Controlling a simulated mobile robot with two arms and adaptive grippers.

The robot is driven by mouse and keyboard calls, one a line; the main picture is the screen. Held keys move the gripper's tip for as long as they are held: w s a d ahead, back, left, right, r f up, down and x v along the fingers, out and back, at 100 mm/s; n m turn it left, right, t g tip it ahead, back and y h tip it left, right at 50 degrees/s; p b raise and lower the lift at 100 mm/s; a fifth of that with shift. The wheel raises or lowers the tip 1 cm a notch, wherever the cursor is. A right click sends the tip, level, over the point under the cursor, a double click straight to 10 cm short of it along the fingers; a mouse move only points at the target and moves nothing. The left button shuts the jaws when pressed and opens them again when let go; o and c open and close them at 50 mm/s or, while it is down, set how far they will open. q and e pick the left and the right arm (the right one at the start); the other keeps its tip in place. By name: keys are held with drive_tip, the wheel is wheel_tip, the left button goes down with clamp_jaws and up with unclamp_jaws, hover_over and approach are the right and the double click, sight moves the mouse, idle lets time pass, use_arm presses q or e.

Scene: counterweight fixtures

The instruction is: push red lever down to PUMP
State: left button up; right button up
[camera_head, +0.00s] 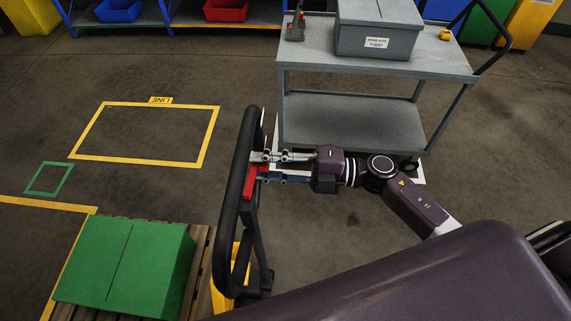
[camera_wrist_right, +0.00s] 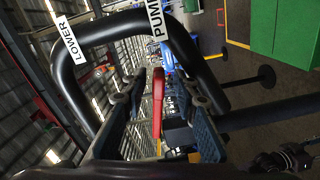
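The red lever (camera_head: 251,182) sits inside the black loop handle (camera_head: 235,215) of a yellow pallet jack. In the right wrist view the red lever (camera_wrist_right: 158,100) shows between my two fingers, with a gap on either side. The handle there carries a PUMP label (camera_wrist_right: 155,18) at the top middle and a LOWER label (camera_wrist_right: 69,38) at the left. My right gripper (camera_head: 262,167) is open at the handle, coming from the right, its fingers straddling the lever. Whether a finger touches the lever is unclear. My left gripper is not in view.
A grey cart (camera_head: 355,115) with a grey box (camera_head: 378,30) stands just behind my right arm. A green box (camera_head: 125,265) lies on a wooden pallet (camera_head: 203,255) at the lower left. Open floor with yellow and green markings lies left of the handle.

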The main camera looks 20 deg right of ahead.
drive_tip(key=shift+w+d+r+n+b, duration=0.15)
drive_tip(key=shift+r+n+b, duration=0.15)
drive_tip(key=shift+r+n, duration=0.45)
drive_tip(key=shift+d+r+n+b, duration=0.3)
drive_tip(key=shift+n+b, duration=0.25)
drive_tip(key=shift+n, duration=0.5)
drive_tip(key=w+b+v, duration=0.1)
drive_tip(key=b+v, duration=0.2)
drive_tip(key=v, duration=0.4)
drive_tip(key=w+d+f+m+t+h+b, duration=0.1)
drive_tip(key=w+d+f+m+t+h, duration=0.1)
drive_tip(key=f+m, duration=0.4)
drive_tip(key=w+d+f+m+t+h+b, duration=0.2)
drive_tip(key=d+f+m+h, duration=0.3)
drive_tip(key=f, duration=0.7)
drive_tip(key=w+d+f+m+t+h+b, duration=0.1)
drive_tip(key=w+d+f+m+t+h, duration=0.1)
drive_tip(key=f+m, duration=0.5)
drive_tip(key=d+f+t+h, duration=0.1)
drive_tip(key=d+f+t, duration=0.1)
drive_tip(key=d+f, duration=0.1)
drive_tip(key=shift+w+d, duration=0.25)
drive_tip(key=shift+d, duration=0.05)
drive_tip(key=shift+f, duration=0.1)
